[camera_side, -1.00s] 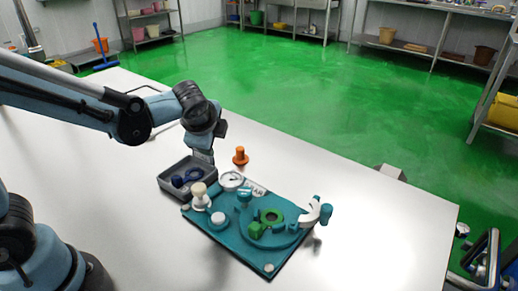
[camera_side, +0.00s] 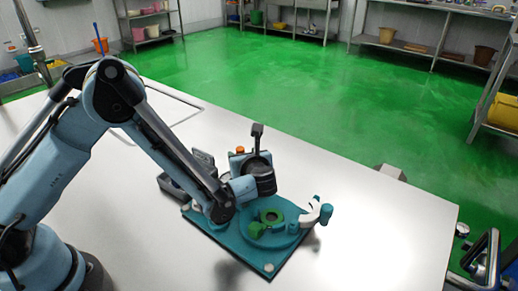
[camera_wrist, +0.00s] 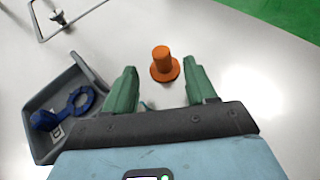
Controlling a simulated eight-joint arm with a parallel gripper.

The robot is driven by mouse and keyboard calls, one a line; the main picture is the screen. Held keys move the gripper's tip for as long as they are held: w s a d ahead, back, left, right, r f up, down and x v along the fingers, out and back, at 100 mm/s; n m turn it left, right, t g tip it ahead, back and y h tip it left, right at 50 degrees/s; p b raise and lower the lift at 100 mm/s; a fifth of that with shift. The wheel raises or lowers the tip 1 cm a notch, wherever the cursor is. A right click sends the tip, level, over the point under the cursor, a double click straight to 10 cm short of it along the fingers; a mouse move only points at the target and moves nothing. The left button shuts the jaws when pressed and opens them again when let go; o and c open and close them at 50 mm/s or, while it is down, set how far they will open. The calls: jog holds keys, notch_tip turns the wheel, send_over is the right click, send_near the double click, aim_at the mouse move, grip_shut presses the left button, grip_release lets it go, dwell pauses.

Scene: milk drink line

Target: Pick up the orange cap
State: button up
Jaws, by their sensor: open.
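The orange cap (camera_wrist: 163,64) stands upright on the white table in the wrist view, with a wide flange at its base and a narrower top. In the side view only the top of the orange cap (camera_side: 240,150) shows behind my wrist. My gripper (camera_wrist: 158,77) is open and empty, its two green fingers apart. The cap lies just beyond the fingertips, between their lines, closer to the right finger. In the side view my gripper's fingers are hidden behind my wrist.
A grey tray (camera_wrist: 38,103) holding a blue ring-shaped part (camera_wrist: 75,108) sits left of my gripper. The teal board (camera_side: 229,239) with a green part (camera_side: 270,216) and a white-and-teal part (camera_side: 317,212) is in front. The table right of the cap is clear.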

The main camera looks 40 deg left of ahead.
aim_at(241, 151)
jog(key=x, duration=0.6)
jog(key=shift+w+a, duration=0.15)
jog(key=shift+w, duration=0.1)
grip_shut()
